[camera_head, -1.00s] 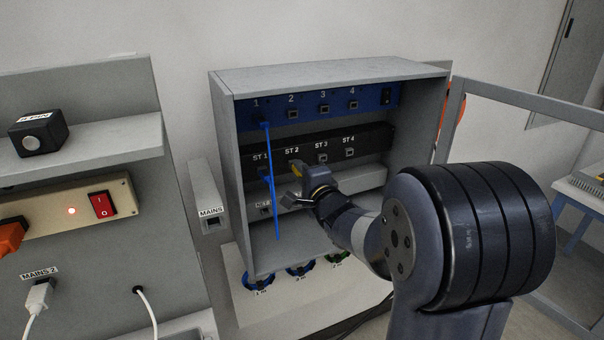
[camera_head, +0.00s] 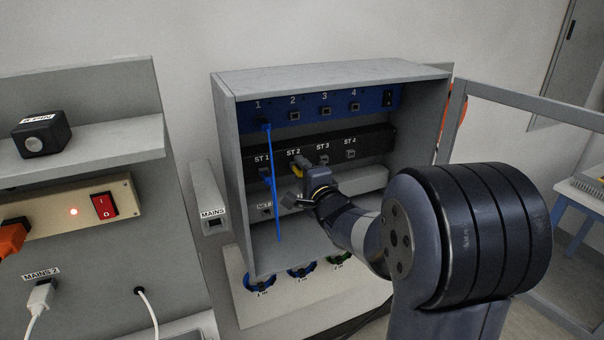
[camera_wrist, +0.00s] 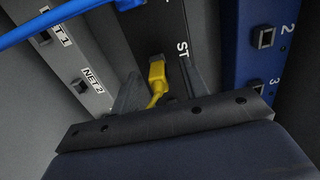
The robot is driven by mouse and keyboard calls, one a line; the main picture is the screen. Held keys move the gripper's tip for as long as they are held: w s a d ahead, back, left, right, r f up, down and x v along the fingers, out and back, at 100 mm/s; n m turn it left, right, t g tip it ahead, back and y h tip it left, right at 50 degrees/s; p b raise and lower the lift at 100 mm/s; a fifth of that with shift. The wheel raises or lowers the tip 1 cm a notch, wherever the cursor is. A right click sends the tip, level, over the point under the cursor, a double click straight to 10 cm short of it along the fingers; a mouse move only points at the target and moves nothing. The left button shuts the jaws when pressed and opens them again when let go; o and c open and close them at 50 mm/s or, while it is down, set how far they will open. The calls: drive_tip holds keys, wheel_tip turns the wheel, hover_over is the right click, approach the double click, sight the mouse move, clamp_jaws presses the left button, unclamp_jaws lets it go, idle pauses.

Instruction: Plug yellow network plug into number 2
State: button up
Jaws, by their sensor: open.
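The yellow network plug (camera_head: 298,164) is at the ST 2 socket of the black panel, and its yellow cable runs back towards my gripper. In the wrist view the yellow plug (camera_wrist: 157,72) shows between the two fingers of my gripper (camera_wrist: 163,85), which stand apart on either side of it with visible gaps. The fingers look open; in the head view my gripper (camera_head: 300,182) sits just below ST 2. Socket number 2 (camera_head: 294,115) on the blue panel above looks empty; it also shows at the right in the wrist view (camera_wrist: 265,38).
A blue cable (camera_head: 273,190) hangs from socket 1 past ST 1, left of my gripper. The grey cabinet wall (camera_head: 226,175) encloses the panels. A lower grey strip (camera_wrist: 75,70) has NET sockets. Sockets 3 and 4 look empty.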

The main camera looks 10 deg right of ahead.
drive_tip(key=s+d, duration=0.2)
drive_tip(key=s, duration=0.8)
drive_tip(key=shift+s+b, duration=0.3)
drive_tip(key=shift+b, duration=0.15)
drive_tip(key=w, duration=0.3)
drive_tip(key=w+a, duration=0.1)
drive_tip(key=w, duration=0.3)
drive_tip(key=w+a+p, duration=0.1)
drive_tip(key=w, duration=0.2)
drive_tip(key=shift+w, duration=0.35)
drive_tip(key=shift+s, duration=0.25)
drive_tip(key=shift+s, duration=0.1)
